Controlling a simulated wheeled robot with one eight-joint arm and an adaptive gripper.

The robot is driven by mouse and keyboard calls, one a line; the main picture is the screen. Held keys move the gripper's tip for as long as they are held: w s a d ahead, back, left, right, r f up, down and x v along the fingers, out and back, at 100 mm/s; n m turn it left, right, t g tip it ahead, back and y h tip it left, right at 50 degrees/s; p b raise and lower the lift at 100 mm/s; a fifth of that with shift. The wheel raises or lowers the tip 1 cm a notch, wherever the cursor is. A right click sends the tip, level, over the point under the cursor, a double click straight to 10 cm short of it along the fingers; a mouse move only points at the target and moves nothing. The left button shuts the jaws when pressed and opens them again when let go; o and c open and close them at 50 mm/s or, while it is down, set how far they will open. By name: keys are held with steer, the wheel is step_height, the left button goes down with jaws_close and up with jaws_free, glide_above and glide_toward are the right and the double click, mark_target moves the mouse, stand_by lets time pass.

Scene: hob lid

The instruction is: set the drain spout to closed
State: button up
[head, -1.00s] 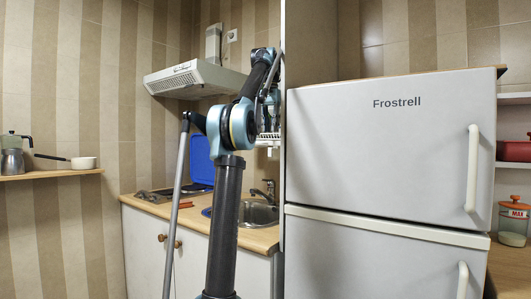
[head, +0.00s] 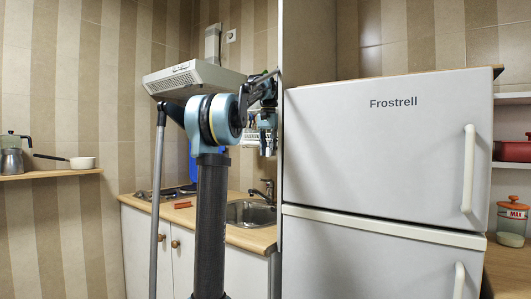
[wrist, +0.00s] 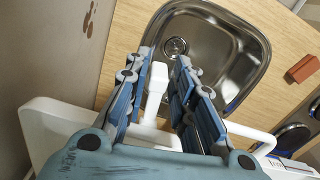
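A pale spout (wrist: 157,88), which I take to be the drain spout, lies between my gripper's fingers in the wrist view. A white rack or tray (wrist: 55,120) spreads beneath the gripper. My gripper (wrist: 166,55) is open, with one finger on each side of the spout; I cannot tell whether either touches it. In the head view my gripper (head: 268,142) hangs in front of the white rack (head: 250,138), above the sink (head: 250,212). The spout cannot be made out there.
The tall Frostrell fridge (head: 385,150) and its side panel stand close right of my gripper. A tap (head: 263,192) rises behind the sink. A red block (head: 183,205) lies on the worktop near the hob. The range hood (head: 190,78) hangs to the left.

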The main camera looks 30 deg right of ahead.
jaws_close()
steer(key=shift+s+d+n, duration=0.25)
steer(key=shift+n, duration=0.5)
steer(key=shift+s+d+n, duration=0.25)
steer(key=shift+s+n, duration=0.05)
steer(key=shift+n, duration=0.5)
steer(key=shift+s+d+n, duration=0.25)
steer(key=shift+n, duration=0.5)
jaws_free()
